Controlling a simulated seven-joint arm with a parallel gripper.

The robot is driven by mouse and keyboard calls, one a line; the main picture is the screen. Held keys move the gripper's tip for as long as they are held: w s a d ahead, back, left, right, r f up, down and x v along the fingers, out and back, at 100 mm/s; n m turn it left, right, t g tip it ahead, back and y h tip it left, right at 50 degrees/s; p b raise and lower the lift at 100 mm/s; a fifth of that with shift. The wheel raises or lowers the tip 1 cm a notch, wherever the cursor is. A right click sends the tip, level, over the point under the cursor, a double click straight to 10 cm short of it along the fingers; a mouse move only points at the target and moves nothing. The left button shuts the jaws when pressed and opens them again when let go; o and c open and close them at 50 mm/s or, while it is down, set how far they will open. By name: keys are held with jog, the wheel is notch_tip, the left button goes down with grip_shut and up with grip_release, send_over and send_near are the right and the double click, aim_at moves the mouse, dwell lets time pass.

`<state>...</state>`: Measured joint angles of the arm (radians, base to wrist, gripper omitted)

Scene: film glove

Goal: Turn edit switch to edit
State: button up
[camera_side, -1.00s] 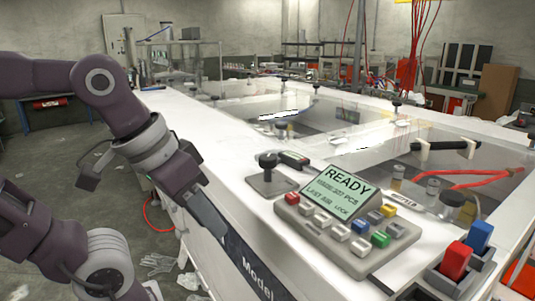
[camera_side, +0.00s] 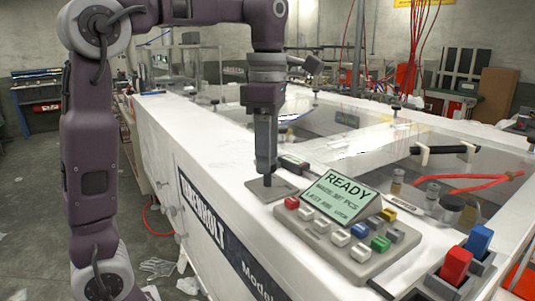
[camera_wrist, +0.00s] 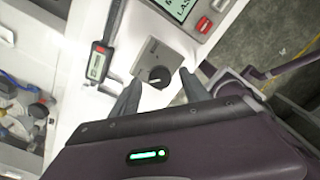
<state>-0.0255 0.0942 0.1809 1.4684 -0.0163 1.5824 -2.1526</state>
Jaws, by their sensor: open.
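The edit switch shows in the wrist view as a round black knob (camera_wrist: 157,76) with a short white mark, standing on a square grey plate (camera_wrist: 174,57). Small lettering on the plate is too small to read. My gripper (camera_wrist: 159,88) is open, with one dark finger on either side of the knob's near side; I cannot tell whether they touch it. In the side view my gripper (camera_side: 266,170) points straight down over the plate (camera_side: 286,191). There it hides most of the knob, and only its lower part shows above the plate.
A control box with a READY display (camera_side: 345,190) and several coloured buttons stands just right of the switch. A small dark gauge (camera_side: 293,162) lies close behind my fingers. Red and blue rockers (camera_side: 457,263) sit at the right front. The white machine edge runs at left.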

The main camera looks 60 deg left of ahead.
jog(key=shift+f, duration=0.4)
grip_shut()
jog(key=m, duration=0.8)
jog(key=shift+m, duration=0.4)
jog(key=m, duration=0.9)
jog(key=shift+r, duration=0.1)
dwell(0.4)
